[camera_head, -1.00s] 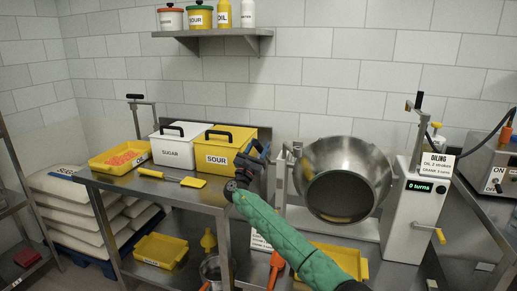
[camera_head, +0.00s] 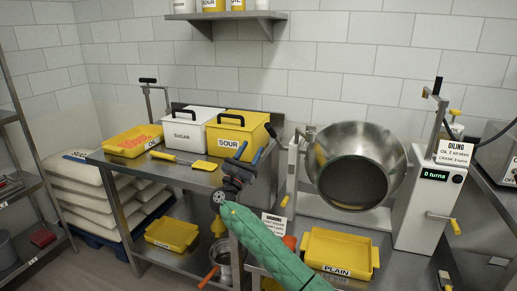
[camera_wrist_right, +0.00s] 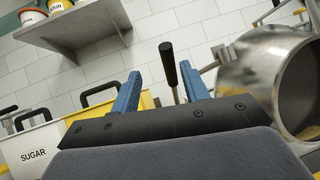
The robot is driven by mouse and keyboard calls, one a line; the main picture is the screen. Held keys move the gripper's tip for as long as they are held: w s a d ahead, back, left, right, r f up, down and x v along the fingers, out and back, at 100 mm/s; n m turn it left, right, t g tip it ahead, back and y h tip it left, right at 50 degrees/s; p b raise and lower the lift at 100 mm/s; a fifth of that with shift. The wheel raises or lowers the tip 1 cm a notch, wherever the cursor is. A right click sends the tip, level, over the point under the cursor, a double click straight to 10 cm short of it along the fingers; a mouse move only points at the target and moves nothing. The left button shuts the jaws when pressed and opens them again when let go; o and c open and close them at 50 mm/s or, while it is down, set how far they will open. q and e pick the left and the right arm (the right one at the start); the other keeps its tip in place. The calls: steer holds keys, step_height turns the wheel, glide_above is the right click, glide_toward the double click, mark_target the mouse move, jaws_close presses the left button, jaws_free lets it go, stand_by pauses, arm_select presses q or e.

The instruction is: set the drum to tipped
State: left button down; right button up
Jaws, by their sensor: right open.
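The drum (camera_head: 364,136) is a round steel bowl on a stand, its dark mouth facing me. Left of it is a lever with a black grip (camera_head: 271,131) on a metal rod; it also shows in the right wrist view (camera_wrist_right: 168,62). My right gripper (camera_head: 249,153), with blue fingers and a green arm sleeve, is open and empty just left of the lever. In the wrist view the grip appears in the gap between the fingers (camera_wrist_right: 160,78), beyond them; how far is unclear. The left gripper is not in view.
A white SUGAR bin (camera_head: 181,136) and a yellow SOUR bin (camera_head: 231,149) stand on the steel table behind the gripper. Right of the drum is a crank box (camera_head: 418,212) reading 0 turns. A yellow PLAIN tray (camera_head: 340,251) lies below the drum.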

steer(key=shift+s+a, duration=0.35)
steer(key=shift+s, duration=0.2)
steer(key=shift+s+a, duration=0.35)
steer(key=shift+s, duration=0.2)
steer(key=shift+c, duration=0.5)
